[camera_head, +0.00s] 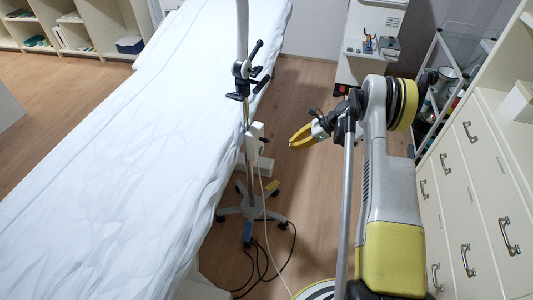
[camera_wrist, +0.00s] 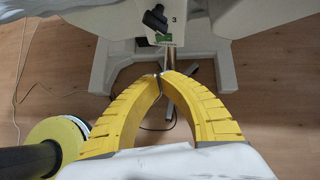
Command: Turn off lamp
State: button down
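A wheeled stand with a slim upright pole (camera_head: 243,75) stands beside the couch in the head view; I take it for the lamp's stand. Its lamp head is out of view. A black clamp with levers (camera_head: 247,78) sits on the pole, and a small white box (camera_head: 256,136) is lower down. My gripper (camera_head: 292,146) is to the right of the pole, apart from it, with its yellow fingers toward it. In the wrist view the fingertips (camera_wrist: 161,75) meet with nothing between them. Beyond them is a white box (camera_wrist: 158,32) with a black part and green label.
The long couch with a white cover (camera_head: 125,140) fills the left. The stand's wheeled base (camera_head: 250,214) and loose cables (camera_head: 265,265) lie on the floor. White drawers (camera_head: 470,210) and a glass trolley (camera_head: 440,80) line the right. Some floor is clear between stand and arm.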

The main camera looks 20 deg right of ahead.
jog(key=shift+a+f, duration=0.1)
jog(key=shift+f, duration=0.1)
jog(key=b, duration=0.6)
send_near(258, 156)
jog(key=shift+d+f+x, duration=0.15)
jog(key=shift+x, duration=0.85)
jog(key=shift+d+f+x, duration=0.15)
jog(key=shift+x, duration=0.85)
jog(key=shift+d+f+x, duration=0.15)
jog(key=shift+x, duration=0.9)
jog(key=shift+s, duration=0.1)
jog(key=shift+a+m+t, duration=0.4)
jog(key=shift+a+m, duration=0.15)
jog(key=shift+m, duration=0.15)
jog(key=shift+a+m+t+h, duration=0.25)
jog(key=shift+m+t+h, duration=0.3)
jog(key=shift+m, duration=0.25)
jog(key=shift+d, duration=0.1)
